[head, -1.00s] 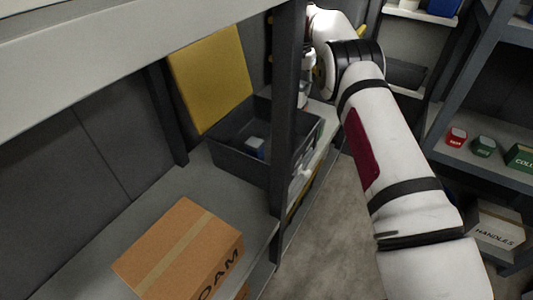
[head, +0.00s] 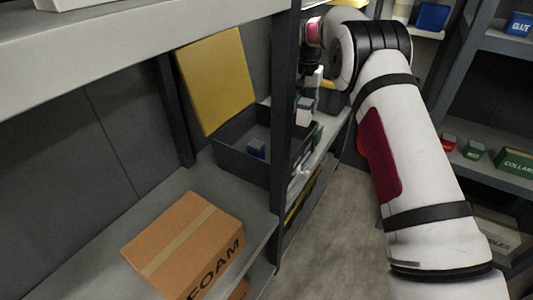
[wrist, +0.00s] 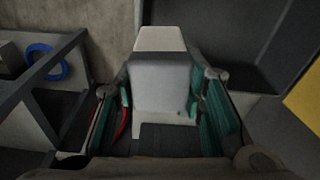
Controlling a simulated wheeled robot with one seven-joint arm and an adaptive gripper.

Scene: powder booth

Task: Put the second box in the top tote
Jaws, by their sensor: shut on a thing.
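My gripper (head: 309,96) is shut on a pale grey-white box (head: 304,112), beside the post near the right end of the tote. In the wrist view the held box (wrist: 160,82) sits between the teal-padded fingers (wrist: 165,105). A dark wall-like surface, which may be the tote, fills the upper right there. The post hides part of the tote, and I cannot tell the box's exact height over it.
A dark upright post (head: 283,110) stands close to my gripper. A cardboard foam box (head: 185,243) lies on the near shelf. A yellow panel (head: 216,80) leans behind the tote. Another rack at right holds small boxes, including a green one (head: 517,160). Floor (head: 335,225) is open between.

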